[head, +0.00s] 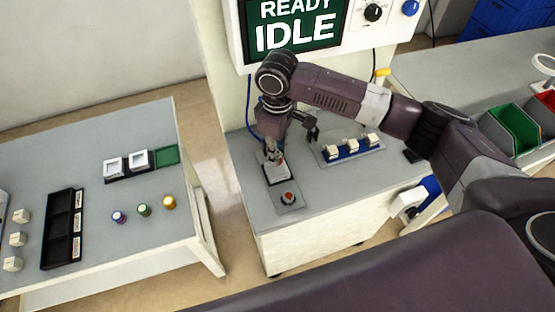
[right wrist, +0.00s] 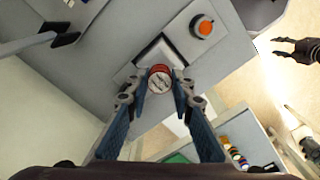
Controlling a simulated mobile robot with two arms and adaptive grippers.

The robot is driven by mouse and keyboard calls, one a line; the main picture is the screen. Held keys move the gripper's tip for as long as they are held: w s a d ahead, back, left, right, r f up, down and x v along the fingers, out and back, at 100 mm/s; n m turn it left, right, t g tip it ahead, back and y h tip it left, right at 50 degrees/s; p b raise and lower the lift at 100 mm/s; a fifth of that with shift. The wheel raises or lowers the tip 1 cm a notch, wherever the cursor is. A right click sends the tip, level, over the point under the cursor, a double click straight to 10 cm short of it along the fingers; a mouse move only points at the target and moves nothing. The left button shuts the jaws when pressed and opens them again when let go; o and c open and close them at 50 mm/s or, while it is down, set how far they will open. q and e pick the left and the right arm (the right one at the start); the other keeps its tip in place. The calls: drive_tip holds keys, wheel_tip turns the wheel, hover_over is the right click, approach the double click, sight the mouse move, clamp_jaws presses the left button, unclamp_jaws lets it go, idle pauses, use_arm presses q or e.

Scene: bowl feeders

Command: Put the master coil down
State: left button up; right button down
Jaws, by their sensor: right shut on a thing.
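My right gripper (head: 270,152) is over the small middle bench, just above a white block (head: 279,172) on a grey plate. In the right wrist view my right gripper (right wrist: 160,84) is shut on the master coil (right wrist: 159,77), a short red cylinder with a pale marked top. The coil is in front of the white block (right wrist: 160,50) in that view; whether it touches the block I cannot tell. In the head view my gripper mostly hides the coil. My left gripper (right wrist: 284,46) shows at the right of the wrist view, fingers apart and empty.
An orange-red button (head: 289,197) is on the plate's near end. A blue rack with white blocks (head: 352,146) stands to the right. The left table holds several coloured coils (head: 143,210), a black tray (head: 63,227) and a holder (head: 139,160). A screen (head: 292,25) reads READY IDLE.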

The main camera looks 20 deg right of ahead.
wheel_tip(320, 180, down, 4)
drive_tip(key=shift+f, duration=0.2)
use_arm(q)
drive_tip(key=shift+d+r, duration=0.2)
drive_tip(key=shift+d, duration=0.05)
drive_tip(key=shift+d, duration=0.15)
use_arm(e)
drive_tip(key=shift+f, duration=0.1)
drive_tip(key=c, duration=1.7)
unclamp_jaws()
use_arm(q)
drive_tip(key=shift+a+f+b, duration=0.2)
drive_tip(key=shift+f+b, duration=0.45)
drive_tip(key=shift+f, duration=0.15)
use_arm(e)
wheel_tip(320, 180, up, 12)
drive_tip(key=shift+r, duration=0.15)
